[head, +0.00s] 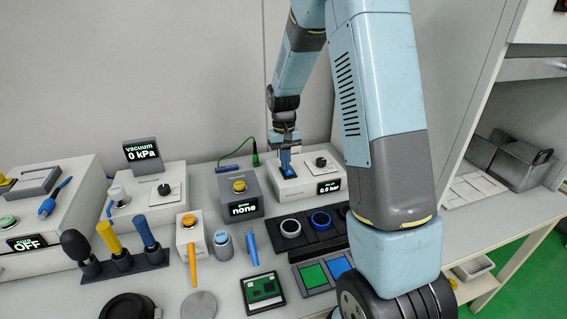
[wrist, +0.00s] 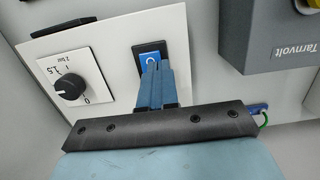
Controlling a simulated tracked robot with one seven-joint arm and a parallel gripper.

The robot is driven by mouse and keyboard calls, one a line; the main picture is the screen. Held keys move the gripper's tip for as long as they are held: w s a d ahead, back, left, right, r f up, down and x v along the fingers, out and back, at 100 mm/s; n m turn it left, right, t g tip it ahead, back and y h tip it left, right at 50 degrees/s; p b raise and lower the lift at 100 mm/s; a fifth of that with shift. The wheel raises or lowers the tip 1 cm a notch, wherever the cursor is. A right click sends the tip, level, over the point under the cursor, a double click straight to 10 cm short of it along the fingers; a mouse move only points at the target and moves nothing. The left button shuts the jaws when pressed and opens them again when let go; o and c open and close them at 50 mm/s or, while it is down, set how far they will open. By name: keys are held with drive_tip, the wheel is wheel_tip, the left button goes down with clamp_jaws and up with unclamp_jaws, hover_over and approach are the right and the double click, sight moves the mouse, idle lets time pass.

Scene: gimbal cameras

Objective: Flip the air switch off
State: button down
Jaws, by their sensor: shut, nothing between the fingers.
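The air switch is a blue rocker in a black frame (wrist: 150,52) with a white O mark, on the white air box (head: 308,184). The box also shows in the wrist view (wrist: 110,42). Its display (head: 328,187) reads 0.0 bar; the small line above is hard to read. My gripper (wrist: 157,66) is shut and empty, its blue fingertips at the lower part of the rocker and hiding some of it. I cannot tell if they touch.
A black dial (wrist: 69,88) is beside the switch on the same box. A grey box with a yellow button (head: 239,186) stands to the left, its display reading none. Black ring holders (head: 290,228) are in front. A green cable (head: 237,165) lies behind.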

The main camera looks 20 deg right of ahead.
sight(287, 174)
wheel_tip(287, 174, up, 14)
drive_tip(key=s, duration=0.2)
drive_tip(key=shift+f, duration=0.15)
idle(0.4)
drive_tip(key=shift+s, duration=0.1)
drive_tip(key=s+r+t, duration=0.3)
drive_tip(key=s+r, duration=0.7)
drive_tip(key=s, duration=0.3)
drive_tip(key=s+d+r+t, duration=0.1)
drive_tip(key=s+t, duration=0.3)
drive_tip(key=s, duration=1)
drive_tip(key=shift+s+d+r, duration=0.25)
drive_tip(key=shift+s+r, duration=0.05)
drive_tip(key=shift+r, duration=0.1)
